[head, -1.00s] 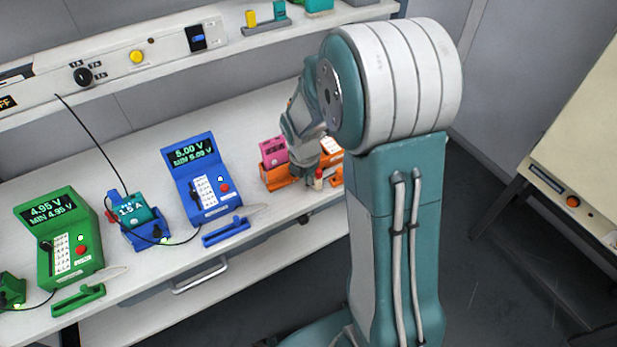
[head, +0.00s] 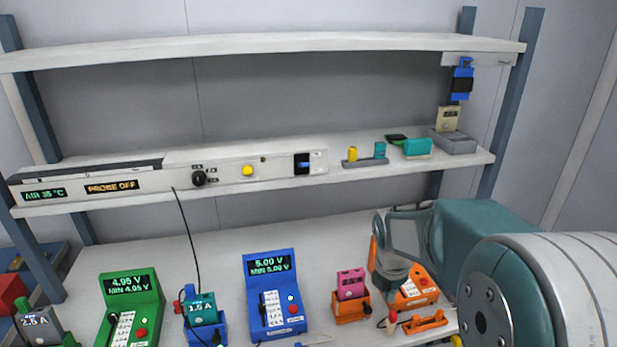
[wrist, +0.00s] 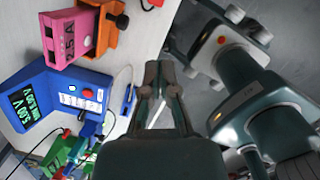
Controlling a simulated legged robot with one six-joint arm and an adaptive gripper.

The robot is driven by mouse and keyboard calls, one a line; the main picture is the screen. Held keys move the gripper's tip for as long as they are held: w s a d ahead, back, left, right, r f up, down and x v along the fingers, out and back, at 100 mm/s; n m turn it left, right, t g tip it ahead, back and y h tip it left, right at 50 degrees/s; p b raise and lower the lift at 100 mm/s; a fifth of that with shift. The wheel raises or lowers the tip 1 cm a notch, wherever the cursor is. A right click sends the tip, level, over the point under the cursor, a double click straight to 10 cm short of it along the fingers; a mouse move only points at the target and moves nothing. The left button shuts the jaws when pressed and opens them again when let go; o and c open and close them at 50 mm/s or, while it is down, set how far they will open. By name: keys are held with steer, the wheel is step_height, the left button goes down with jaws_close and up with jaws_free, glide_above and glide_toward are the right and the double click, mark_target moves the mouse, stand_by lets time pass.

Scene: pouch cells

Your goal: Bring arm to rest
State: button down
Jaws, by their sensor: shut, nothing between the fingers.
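My gripper (wrist: 160,85) is shut and empty in the wrist view, its fingertips together above the bench edge. In the head view my arm stands at the lower right, and its wrist part shows in front of the orange station (head: 417,290); the fingertips cannot be made out there. The pink cell (head: 351,283) sits in an orange holder (head: 351,307), left of my wrist. The pink cell also shows at the top of the wrist view (wrist: 83,33), apart from my fingers.
The blue tester (head: 273,292) reads 5.00 V and the green tester (head: 131,305) 4.95 V. A teal cell (head: 202,309) sits between them with a black cable. The control strip (head: 225,171) and upper shelf (head: 270,45) are behind. Free bench lies behind the testers.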

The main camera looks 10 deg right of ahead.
steer(key=s+a+r+m+t, duration=0.2)
steer(key=s+r+m, duration=0.3)
steer(key=s+m, duration=0.4)
steer(key=s+a+r+m+t+y, duration=0.1)
steer(key=s+a+r+m, duration=0.4)
steer(key=s+m, duration=0.5)
steer(key=shift+a+r+m+t, duration=0.3)
steer(key=shift+r+m+t, duration=0.5)
steer(key=shift+m, duration=1.7)
steer(key=shift+w+a, duration=0.1)
